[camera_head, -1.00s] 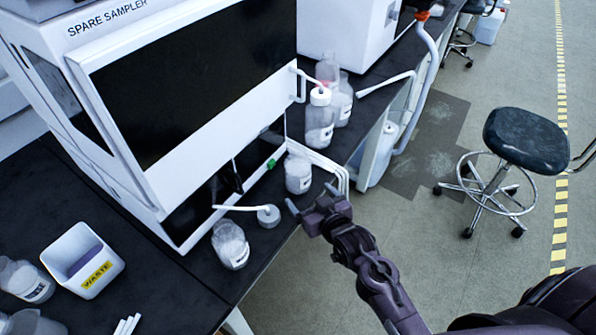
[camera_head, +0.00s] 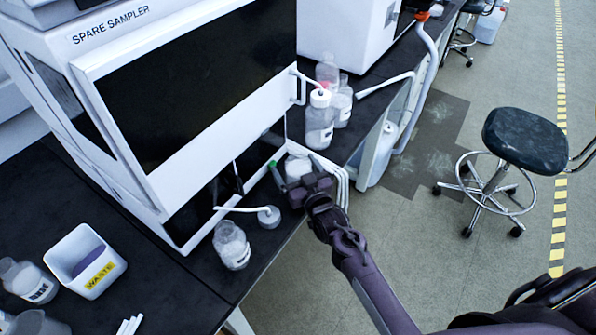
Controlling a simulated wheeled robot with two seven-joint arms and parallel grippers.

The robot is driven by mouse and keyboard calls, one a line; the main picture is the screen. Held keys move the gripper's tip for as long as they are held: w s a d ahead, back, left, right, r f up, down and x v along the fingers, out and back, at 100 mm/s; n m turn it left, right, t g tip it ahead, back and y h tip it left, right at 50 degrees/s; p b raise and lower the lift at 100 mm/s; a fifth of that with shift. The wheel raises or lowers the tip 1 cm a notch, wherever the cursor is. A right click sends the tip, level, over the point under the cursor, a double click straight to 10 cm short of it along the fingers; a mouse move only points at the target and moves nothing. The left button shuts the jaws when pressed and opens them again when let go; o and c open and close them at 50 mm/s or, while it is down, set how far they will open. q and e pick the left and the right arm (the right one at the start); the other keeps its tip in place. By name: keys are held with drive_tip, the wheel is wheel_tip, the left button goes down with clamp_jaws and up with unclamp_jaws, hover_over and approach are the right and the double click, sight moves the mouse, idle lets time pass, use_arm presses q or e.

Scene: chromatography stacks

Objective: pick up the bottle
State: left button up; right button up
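A white-capless small bottle (camera_head: 297,166) stands on the black bench in front of the sampler, partly hidden by my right gripper. My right gripper (camera_head: 296,173) is open, with one finger on each side of this bottle as seen from above; whether they touch it I cannot tell. Another labelled bottle (camera_head: 231,245) stands to the left near the bench edge. A taller bottle with a white cap (camera_head: 319,118) stands farther back, with more bottles (camera_head: 342,105) beside it. My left gripper is not in view.
The spare sampler (camera_head: 185,100) stands close behind the bottles. A small round cap with a tube (camera_head: 269,216) lies left of my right gripper. A waste bin (camera_head: 85,262) stands at left. A stool (camera_head: 526,138) is on the floor at right.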

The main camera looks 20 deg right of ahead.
drive_tip(key=shift+w, duration=0.25)
drive_tip(key=c, duration=1.4)
drive_tip(key=shift+o, duration=0.2)
drive_tip(key=shift+r, duration=0.1)
